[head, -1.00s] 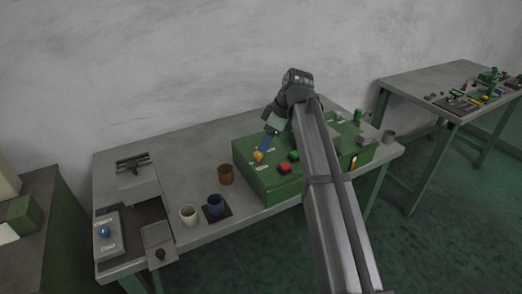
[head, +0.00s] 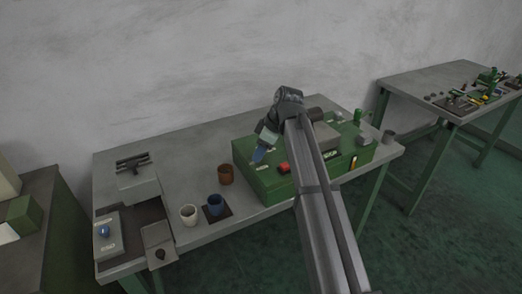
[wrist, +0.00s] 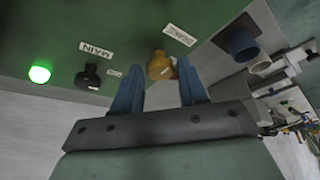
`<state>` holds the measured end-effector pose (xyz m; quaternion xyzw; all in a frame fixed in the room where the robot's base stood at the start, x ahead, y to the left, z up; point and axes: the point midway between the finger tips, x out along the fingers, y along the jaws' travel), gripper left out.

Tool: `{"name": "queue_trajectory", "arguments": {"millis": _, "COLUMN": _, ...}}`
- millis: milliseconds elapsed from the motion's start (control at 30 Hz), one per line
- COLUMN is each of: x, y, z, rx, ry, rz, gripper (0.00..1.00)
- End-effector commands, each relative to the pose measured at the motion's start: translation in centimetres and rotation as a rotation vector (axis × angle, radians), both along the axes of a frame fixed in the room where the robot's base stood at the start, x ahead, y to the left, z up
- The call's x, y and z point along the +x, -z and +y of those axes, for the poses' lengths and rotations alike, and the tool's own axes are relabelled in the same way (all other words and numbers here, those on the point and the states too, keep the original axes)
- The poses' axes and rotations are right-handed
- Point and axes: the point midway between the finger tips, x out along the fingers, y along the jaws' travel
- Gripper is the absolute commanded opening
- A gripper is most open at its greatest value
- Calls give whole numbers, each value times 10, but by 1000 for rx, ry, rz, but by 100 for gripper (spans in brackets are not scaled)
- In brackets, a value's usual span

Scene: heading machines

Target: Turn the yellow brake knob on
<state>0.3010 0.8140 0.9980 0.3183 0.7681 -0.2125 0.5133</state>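The yellow brake knob (wrist: 159,66) sits on the green panel in the wrist view, beside a white label that seems to read BRAKE (wrist: 179,35). My gripper (wrist: 163,72) is open, with its blue fingertips on either side of the knob. Gaps show between the knob and both fingers, so it is not gripped. In the head view my gripper (head: 257,157) is over the left part of the green machine box (head: 270,185) and hides the knob.
A black knob (wrist: 88,77) by a MAIN label and a lit green lamp (wrist: 40,73) are on the same panel. A red button (head: 284,168) is right of my gripper. Brown (head: 226,175), white (head: 189,214) and blue (head: 215,205) cups stand left of the box.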

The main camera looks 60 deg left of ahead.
Motion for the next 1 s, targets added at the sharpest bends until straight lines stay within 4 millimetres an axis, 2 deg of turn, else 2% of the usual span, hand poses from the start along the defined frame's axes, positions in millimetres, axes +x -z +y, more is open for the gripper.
{"name": "queue_trajectory", "arguments": {"millis": 33, "x": 0, "y": 0, "z": 0, "rx": 0, "ry": 0, "rz": 0, "gripper": 37}}
{"name": "queue_trajectory", "arguments": {"millis": 400, "x": 0, "y": 0, "z": 0, "rx": 0, "ry": 0, "rz": 0, "gripper": 3}}
{"name": "queue_trajectory", "arguments": {"millis": 733, "x": -1, "y": 0, "z": -1, "rx": -1, "ry": 56, "rz": 0, "gripper": 3}}
{"name": "queue_trajectory", "arguments": {"millis": 1000, "x": -3, "y": 0, "z": -3, "rx": 0, "ry": 242, "rz": -1, "gripper": 3}}
